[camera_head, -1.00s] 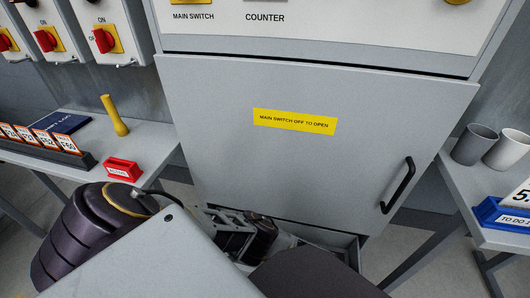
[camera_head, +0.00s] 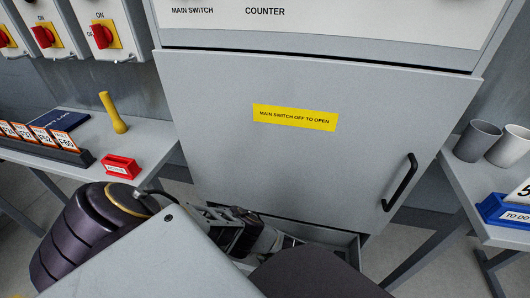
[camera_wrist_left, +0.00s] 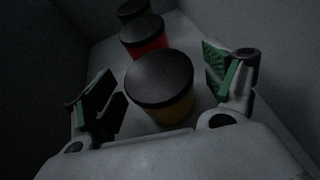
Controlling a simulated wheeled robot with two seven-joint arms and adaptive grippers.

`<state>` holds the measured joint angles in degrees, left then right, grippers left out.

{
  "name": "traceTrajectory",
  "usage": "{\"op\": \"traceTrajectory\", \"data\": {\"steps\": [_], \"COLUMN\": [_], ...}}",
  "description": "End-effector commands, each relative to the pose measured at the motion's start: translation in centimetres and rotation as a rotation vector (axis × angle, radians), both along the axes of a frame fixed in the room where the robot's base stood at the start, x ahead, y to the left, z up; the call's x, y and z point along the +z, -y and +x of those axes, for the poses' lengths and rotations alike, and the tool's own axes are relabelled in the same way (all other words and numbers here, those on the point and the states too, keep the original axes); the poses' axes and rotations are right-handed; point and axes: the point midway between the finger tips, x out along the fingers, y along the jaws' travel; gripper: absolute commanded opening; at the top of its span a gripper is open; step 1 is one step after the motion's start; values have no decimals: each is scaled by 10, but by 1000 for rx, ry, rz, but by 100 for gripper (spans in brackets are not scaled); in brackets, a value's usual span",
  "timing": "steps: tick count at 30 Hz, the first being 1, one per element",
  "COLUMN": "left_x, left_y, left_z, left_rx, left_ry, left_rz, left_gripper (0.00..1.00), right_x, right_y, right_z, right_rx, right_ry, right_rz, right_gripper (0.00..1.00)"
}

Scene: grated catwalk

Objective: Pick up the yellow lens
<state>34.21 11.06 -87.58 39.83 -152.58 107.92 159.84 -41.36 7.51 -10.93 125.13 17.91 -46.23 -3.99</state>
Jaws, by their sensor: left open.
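The yellow lens (camera_wrist_left: 174,106), a short cylinder with a black top and a dim yellow side, stands in the dark drawer in the left wrist view. My left gripper (camera_wrist_left: 163,88) is open, with one green-padded finger on each side of the lens. Gaps show between both fingers and the lens, so it is not gripped. In the head view my left gripper (camera_head: 236,236) is low at the open drawer (camera_head: 346,244) under the cabinet door, and the lens is hidden there. My right gripper is not in view.
A red lens (camera_wrist_left: 144,38) and a green one (camera_wrist_left: 133,9), both black-topped, stand in a row beyond the yellow lens. Drawer walls enclose them closely. The closed cabinet door (camera_head: 300,165) with its black handle (camera_head: 399,183) rises above. Side tables flank it.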

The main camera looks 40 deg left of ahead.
Motion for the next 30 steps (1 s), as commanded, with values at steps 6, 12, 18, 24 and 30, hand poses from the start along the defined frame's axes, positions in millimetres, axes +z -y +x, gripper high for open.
{"op": "traceTrajectory", "data": {"steps": [6, 12, 18, 24, 30], "left_x": [0, 0, 0, 0, 1], "left_y": [0, 0, 1, 1, 1], "left_z": [0, 0, 0, 0, 0], "left_rx": [0, 0, 0, 0, 0], "left_ry": [0, 0, 0, 0, 0], "left_rz": [0, 0, 0, 0, -1], "left_gripper": [85, 77, 51, 36, 36], "right_x": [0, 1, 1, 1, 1], "right_y": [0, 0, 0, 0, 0], "right_z": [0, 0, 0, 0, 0], "right_rx": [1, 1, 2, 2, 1], "right_ry": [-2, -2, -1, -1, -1], "right_rz": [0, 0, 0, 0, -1], "right_gripper": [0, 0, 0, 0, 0]}}
